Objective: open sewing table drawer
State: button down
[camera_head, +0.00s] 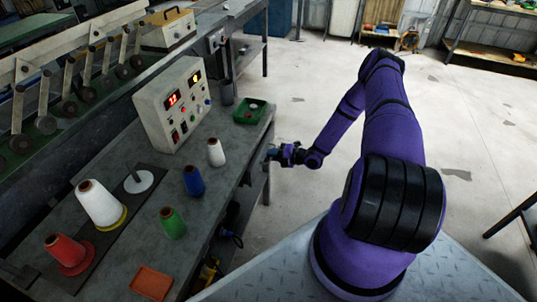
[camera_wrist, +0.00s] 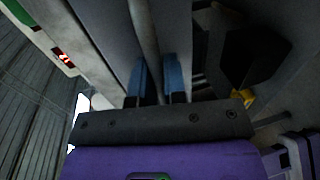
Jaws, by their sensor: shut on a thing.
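The grey sewing table (camera_head: 215,185) runs along the left of the head view. My gripper (camera_head: 273,154) is at its right edge, below the top, beside the green tray's end. In the wrist view my gripper's two blue fingers (camera_wrist: 158,82) stand either side of a pale grey bar (camera_wrist: 143,30), which looks like the drawer handle, and are closed on it. A grey panel (camera_wrist: 103,32), perhaps the drawer front, lies left of the bar. The head view hides most of the drawer, and I cannot tell how far it is open.
A control box (camera_head: 172,105) with red and yellow displays, a green tray (camera_head: 249,111), and white, blue, green and red thread cones stand on the table. An orange tray (camera_head: 151,283) lies near its front. Dark items hang under the edge. The concrete floor (camera_head: 300,105) behind my arm is clear.

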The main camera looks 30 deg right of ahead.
jog(key=f+v, duration=0.2)
jog(key=v, duration=0.7)
jog(key=f+v, duration=0.2)
jog(key=v, duration=0.7)
jog(key=shift+s+d, duration=0.4)
jog(key=shift+s, duration=0.25)
jog(key=c, duration=1.2)
grip_release()
jog(key=v, duration=1)
jog(key=shift+s+d, duration=0.25)
jog(key=shift+s, duration=0.05)
jog(key=shift+r, duration=0.15)
